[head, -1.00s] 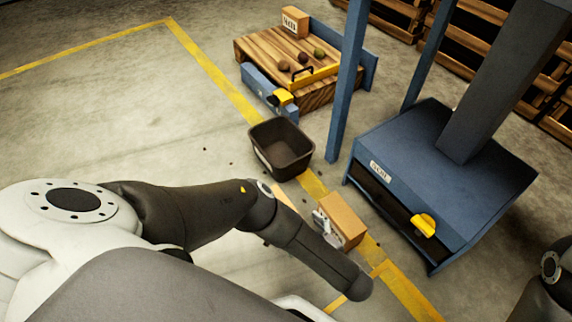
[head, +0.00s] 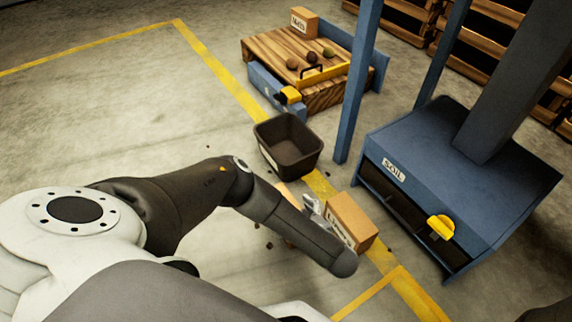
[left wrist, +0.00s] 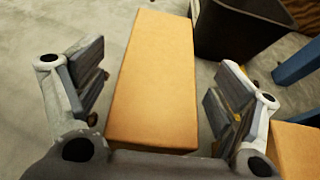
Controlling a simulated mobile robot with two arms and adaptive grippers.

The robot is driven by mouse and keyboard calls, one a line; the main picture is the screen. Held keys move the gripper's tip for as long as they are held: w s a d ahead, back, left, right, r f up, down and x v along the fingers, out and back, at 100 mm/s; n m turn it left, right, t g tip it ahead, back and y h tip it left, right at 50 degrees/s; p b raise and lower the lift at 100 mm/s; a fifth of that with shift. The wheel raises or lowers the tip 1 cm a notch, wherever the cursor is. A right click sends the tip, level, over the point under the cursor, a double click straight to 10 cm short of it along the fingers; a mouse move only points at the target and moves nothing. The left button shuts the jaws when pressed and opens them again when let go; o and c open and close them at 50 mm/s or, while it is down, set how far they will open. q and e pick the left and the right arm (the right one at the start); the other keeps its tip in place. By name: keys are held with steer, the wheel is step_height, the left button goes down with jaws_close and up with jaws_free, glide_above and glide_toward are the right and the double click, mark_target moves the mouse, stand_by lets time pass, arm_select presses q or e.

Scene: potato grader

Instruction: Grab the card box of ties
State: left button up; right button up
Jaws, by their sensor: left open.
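A plain tan card box (left wrist: 152,85) lies between the two spread fingers of my left gripper (left wrist: 160,80) in the left wrist view. In the head view my forearm hides most of this box, and only a tan strip (head: 287,196) shows. My left gripper (head: 312,208) is open, and I cannot tell whether its fingers touch the box. A second card box (head: 352,221) stands just right of the gripper, with a label I cannot read. Its corner also shows at the lower right in the left wrist view (left wrist: 297,150). I cannot tell which box holds ties.
A dark bin (head: 288,146) stands just beyond the gripper. A blue soil cabinet (head: 465,170) is at the right, with a blue post (head: 355,90) near it. A wooden grading table (head: 270,60) carries several potatoes and a labelled box (head: 304,22). Floor at the left is clear.

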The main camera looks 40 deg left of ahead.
arm_select(q)
steer(key=shift+w+a+f, duration=0.2)
steer(key=shift+a, duration=0.35)
steer(key=c, duration=1.5)
